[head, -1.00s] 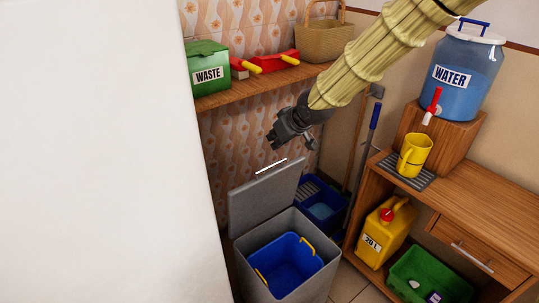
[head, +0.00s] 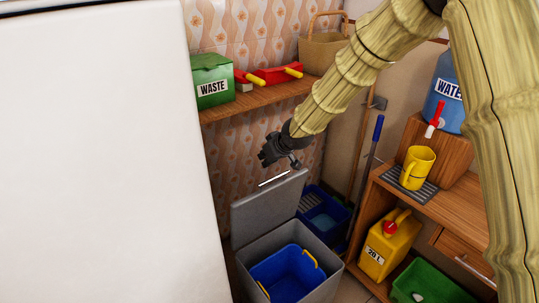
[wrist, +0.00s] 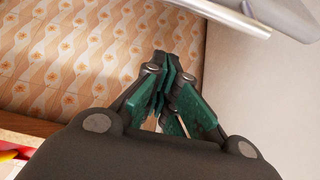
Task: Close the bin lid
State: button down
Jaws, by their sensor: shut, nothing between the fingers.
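A grey bin (head: 318,291) stands on the floor with a blue bucket (head: 285,275) inside it. Its grey lid (head: 268,208) stands open, tilted up at the back, with a pale handle strip (head: 273,178) near its top edge. My gripper (head: 268,160) is just above the lid's top edge, in front of the patterned wall, and appears apart from the lid. In the wrist view my gripper (wrist: 165,65) has its green-padded fingers together with nothing between them. A pale bar and a grey edge show at the top right there.
A wooden shelf (head: 250,104) above holds a green waste box (head: 211,82), red trays with yellow handles and a basket (head: 323,52). A blue tray (head: 325,215) and a broom stand behind the bin. A wooden cabinet (head: 408,213) is at right; a large white surface (head: 95,150) fills the left.

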jog(key=shift+s+d+f, duration=0.3)
jog(key=shift+s+d, duration=0.25)
jog(key=shift+s, duration=0.2)
jog(key=shift+s+d+f, duration=0.3)
jog(key=shift+s+d, duration=0.25)
jog(key=shift+s, duration=0.2)
